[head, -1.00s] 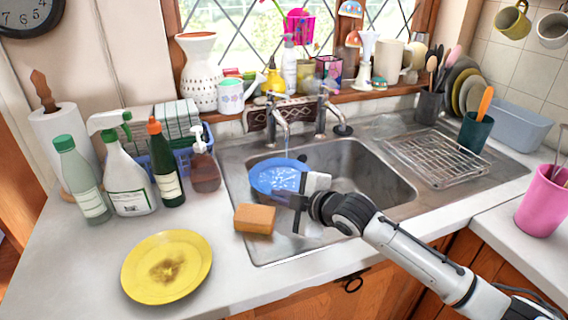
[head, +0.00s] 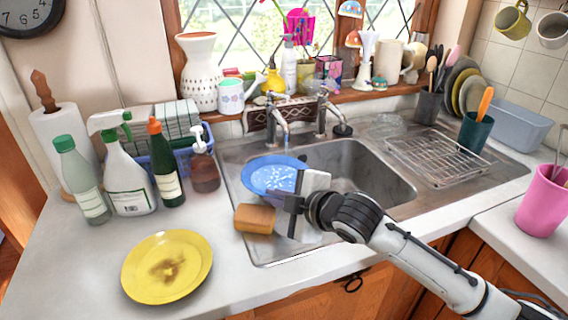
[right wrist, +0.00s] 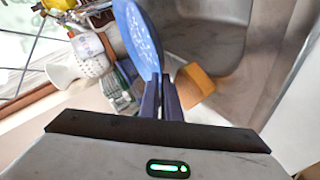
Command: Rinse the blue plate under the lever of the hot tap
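The blue plate (head: 272,174) is over the left side of the sink, tilted, with water on its face. A stream falls onto it from the left tap (head: 278,122); no hot marking is readable. My right gripper (head: 287,202) is at the plate's near edge. In the right wrist view its fingers (right wrist: 161,92) are close together on the rim of the blue plate (right wrist: 138,38). The exact contact is partly hidden. The right tap (head: 322,110) shows no stream. My left gripper is not in view.
An orange sponge (head: 255,219) lies at the sink's front left edge, close to my gripper. A stained yellow plate (head: 168,267) lies on the left counter. Bottles, including a soap dispenser (head: 204,170), stand left of the sink. A wire rack (head: 440,157) sits on the right drainer.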

